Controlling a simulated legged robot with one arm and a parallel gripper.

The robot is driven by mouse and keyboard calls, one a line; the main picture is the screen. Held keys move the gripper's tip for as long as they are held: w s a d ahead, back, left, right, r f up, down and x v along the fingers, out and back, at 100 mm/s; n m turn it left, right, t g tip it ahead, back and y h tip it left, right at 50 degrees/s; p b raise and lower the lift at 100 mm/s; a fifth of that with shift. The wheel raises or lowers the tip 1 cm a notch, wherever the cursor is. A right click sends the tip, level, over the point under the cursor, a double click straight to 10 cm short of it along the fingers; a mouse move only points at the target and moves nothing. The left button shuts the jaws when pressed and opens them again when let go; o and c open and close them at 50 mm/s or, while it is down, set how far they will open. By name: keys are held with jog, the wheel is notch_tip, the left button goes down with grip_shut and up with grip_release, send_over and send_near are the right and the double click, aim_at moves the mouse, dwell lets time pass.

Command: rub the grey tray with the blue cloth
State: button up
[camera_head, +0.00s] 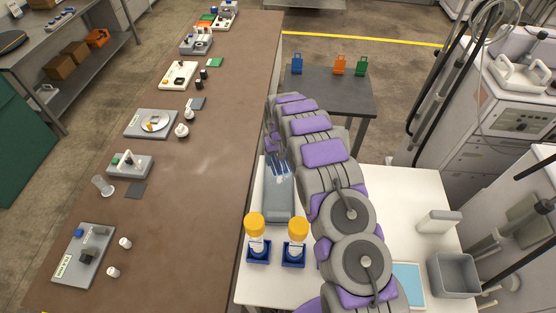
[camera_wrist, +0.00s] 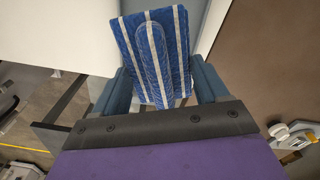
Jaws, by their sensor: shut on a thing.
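The grey tray (camera_head: 279,207) is long and shallow and lies on the white table beside the brown counter. The blue cloth (camera_head: 277,168), with white stripes, is at the tray's far end. In the wrist view the cloth (camera_wrist: 181,65) is folded and fills the space between my fingers. My gripper (camera_wrist: 160,84) is shut on the cloth, and part of the tray (camera_wrist: 213,22) shows behind it. I cannot tell whether the cloth touches the tray. In the head view my arm hides most of my gripper.
A grey bin (camera_head: 455,277) and a light blue sheet (camera_head: 408,283) are at the right. The brown counter (camera_head: 200,200) at left holds several small trays.

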jog(key=shift+d, duration=0.4)
jog(key=shift+a+p, duration=0.4)
jog(key=shift+a, duration=0.15)
jog(key=shift+f, duration=0.15)
